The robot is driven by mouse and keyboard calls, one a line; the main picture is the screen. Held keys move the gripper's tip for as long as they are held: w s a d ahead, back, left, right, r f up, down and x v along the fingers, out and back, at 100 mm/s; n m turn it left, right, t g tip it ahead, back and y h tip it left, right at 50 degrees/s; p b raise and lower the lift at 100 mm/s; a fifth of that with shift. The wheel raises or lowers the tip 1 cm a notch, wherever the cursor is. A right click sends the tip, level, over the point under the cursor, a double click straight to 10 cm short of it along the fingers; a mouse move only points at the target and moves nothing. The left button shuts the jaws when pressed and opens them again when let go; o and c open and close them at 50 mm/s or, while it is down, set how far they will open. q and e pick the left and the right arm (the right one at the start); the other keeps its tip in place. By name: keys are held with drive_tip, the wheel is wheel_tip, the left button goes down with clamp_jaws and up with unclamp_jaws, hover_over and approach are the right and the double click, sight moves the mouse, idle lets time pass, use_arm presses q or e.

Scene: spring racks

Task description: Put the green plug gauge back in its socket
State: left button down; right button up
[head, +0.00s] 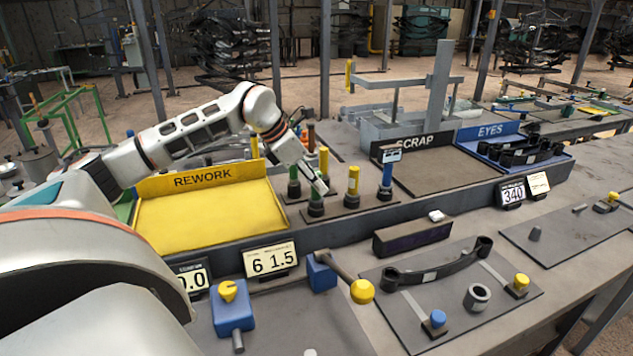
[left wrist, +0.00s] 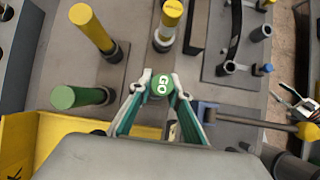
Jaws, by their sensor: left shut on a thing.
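The green plug gauge (head: 316,201) stands upright at the front of the dark socket plate (head: 345,210), over a dark socket ring. My left gripper (head: 318,186) is shut on its top. In the left wrist view the gauge's green cap marked GO (left wrist: 162,87) sits between the two fingertips. Its lower part is hidden there, so I cannot tell how deep it is in the socket. A second green gauge (head: 294,182) stands behind and to the left; it also shows in the left wrist view (left wrist: 75,97). My right gripper is not in view.
A yellow gauge (head: 353,180) and a blue gauge (head: 386,178) stand to the right, another yellow one (head: 323,162) behind. The yellow REWORK tray (head: 195,215) is at left, the SCRAP tray (head: 430,170) at right. A hammer-like yellow-ended tool (head: 362,291) lies in front.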

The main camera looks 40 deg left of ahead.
use_arm(q)
drive_tip(key=shift+f, duration=0.35)
idle(0.3)
drive_tip(key=c, duration=1.3)
unclamp_jaws()
drive_tip(key=shift+f, duration=0.1)
wheel_tip(320, 180, up, 3)
drive_tip(key=p, duration=0.2)
drive_tip(key=shift+p, duration=0.35)
drive_tip(key=shift+r+p, duration=1.2)
drive_tip(key=shift+r, duration=1.35)
